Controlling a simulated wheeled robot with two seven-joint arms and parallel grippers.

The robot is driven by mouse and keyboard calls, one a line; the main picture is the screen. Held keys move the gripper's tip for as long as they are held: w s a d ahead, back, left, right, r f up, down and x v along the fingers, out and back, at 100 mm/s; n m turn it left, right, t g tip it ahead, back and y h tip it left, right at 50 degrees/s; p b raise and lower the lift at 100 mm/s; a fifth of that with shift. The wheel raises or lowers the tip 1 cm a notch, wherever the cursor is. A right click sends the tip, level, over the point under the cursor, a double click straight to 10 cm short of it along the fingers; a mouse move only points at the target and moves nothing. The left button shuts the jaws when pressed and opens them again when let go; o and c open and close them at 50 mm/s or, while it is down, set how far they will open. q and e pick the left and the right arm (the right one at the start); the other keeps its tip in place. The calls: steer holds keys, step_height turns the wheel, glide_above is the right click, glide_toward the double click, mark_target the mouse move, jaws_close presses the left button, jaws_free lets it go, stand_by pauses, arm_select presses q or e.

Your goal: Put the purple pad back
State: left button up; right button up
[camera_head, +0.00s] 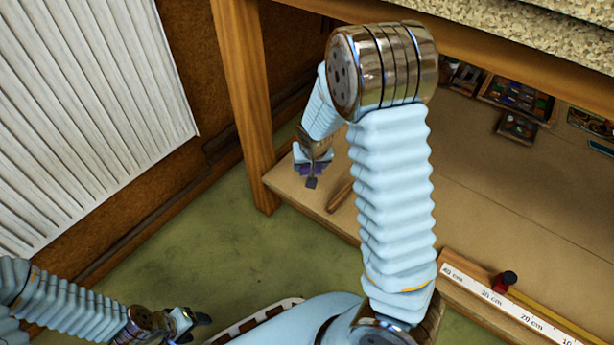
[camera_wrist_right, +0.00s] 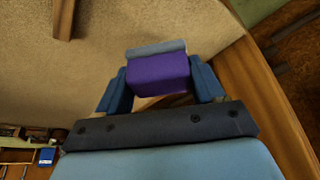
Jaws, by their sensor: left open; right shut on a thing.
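The purple pad (camera_head: 310,169) is between the fingers of my right gripper (camera_head: 312,172) in the head view, near the left end of the wooden bench shelf. In the right wrist view the purple pad (camera_wrist_right: 160,76) fills the gap between the two blue fingers of the right gripper (camera_wrist_right: 162,84). A grey-blue strip (camera_wrist_right: 156,48) runs along the pad's far edge. My right gripper is shut on the pad. My left gripper (camera_head: 193,322) is open and empty, low at the left over the green floor. Whether the pad touches the shelf is unclear.
The wooden shelf (camera_head: 470,190) holds a wooden stick (camera_head: 340,196) near the gripper and trays of small parts (camera_head: 517,97) at the back. A bench leg (camera_head: 241,100) stands at left.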

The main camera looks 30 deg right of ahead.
mark_target(307, 170)
steer(key=shift+w+d+f, duration=0.1)
steer(key=shift+w+f, duration=0.65)
steer(key=shift+f, duration=0.2)
steer(key=shift+w+f+b, duration=0.15)
steer(key=shift+f+b, duration=0.2)
steer(key=shift+f, duration=0.55)
steer(key=shift+w+f+b, duration=0.15)
steer(key=shift+f+b, duration=0.15)
steer(key=shift+f, duration=0.6)
steer(key=shift+f, duration=0.15)
steer(key=o, duration=1.1)
steer(key=shift+r, duration=0.3)
steer(key=p+v, duration=0.4)
steer(key=v, duration=0.7)
steer(key=shift+s+r, duration=0.2)
steer(key=shift+r, duration=0.15)
